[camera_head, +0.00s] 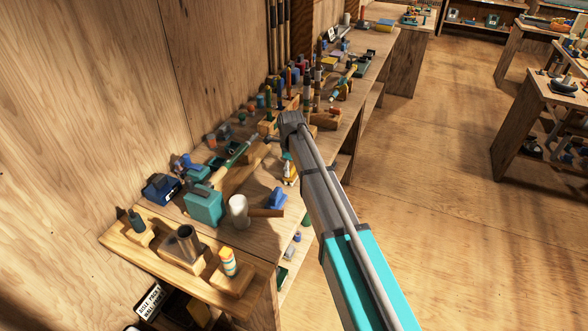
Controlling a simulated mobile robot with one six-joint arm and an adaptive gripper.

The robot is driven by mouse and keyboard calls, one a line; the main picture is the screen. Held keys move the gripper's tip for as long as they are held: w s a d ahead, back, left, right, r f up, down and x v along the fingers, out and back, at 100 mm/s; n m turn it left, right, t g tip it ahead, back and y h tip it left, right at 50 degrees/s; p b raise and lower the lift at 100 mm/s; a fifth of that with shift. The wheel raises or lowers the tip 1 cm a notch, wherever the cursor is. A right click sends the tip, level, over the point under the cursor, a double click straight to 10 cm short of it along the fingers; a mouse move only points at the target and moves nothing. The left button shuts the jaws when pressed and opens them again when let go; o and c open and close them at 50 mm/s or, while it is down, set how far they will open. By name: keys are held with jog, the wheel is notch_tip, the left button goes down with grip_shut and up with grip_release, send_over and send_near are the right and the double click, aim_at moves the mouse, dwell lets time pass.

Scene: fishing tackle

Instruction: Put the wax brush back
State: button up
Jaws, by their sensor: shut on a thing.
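My arm (329,205) reaches up from the lower right across the bench edge, with its dark upper end (291,121) over the bench. My gripper is hidden behind the arm, so what it holds does not show. I cannot pick out the wax brush with certainty. On the near wooden shelf, a dark grey cup (187,243) stands tilted in a wooden block, between a dark green piece (136,221) in its own block and a striped orange, white and blue piece (228,262) on another block.
The bench (175,212) along the wall carries a teal box (203,204), a dark blue box (161,188), a white cylinder (238,212) touching a wooden bar, and a blue piece (276,200). Crowded racks stand farther back. The floor (425,190) at right is clear, with other tables beyond.

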aim_at(291, 165)
jog(key=shift+f, duration=0.15)
jog(key=o, duration=0.9)
jog(key=shift+c, duration=0.2)
notch_tip(291, 165, up, 12)
jog(key=p, duration=1.2)
dwell(0.4)
